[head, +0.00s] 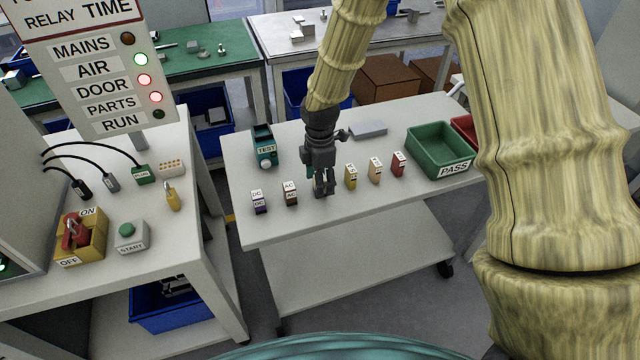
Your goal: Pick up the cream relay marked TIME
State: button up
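A cream relay (375,172) stands upright on the white table in the head view, between a yellow relay (350,176) and a red relay (398,165). Its white label is too small to read. My gripper (321,188) points down, low over the table, left of the yellow relay and apart from the cream one. A bit of teal shows between or behind its fingers; I cannot tell whether this is another relay, or whether the fingers are closed on it.
Relays marked DC (258,201) and AC (290,193) stand left of my gripper. A teal TEST block (265,148) is behind them. A green PASS bin (439,138) stands right, by a red bin (465,128). A flat grey block (368,129) lies behind. The front table strip is clear.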

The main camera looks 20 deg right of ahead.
jog(key=shift+f, duration=0.1)
jog(key=c, duration=1.1)
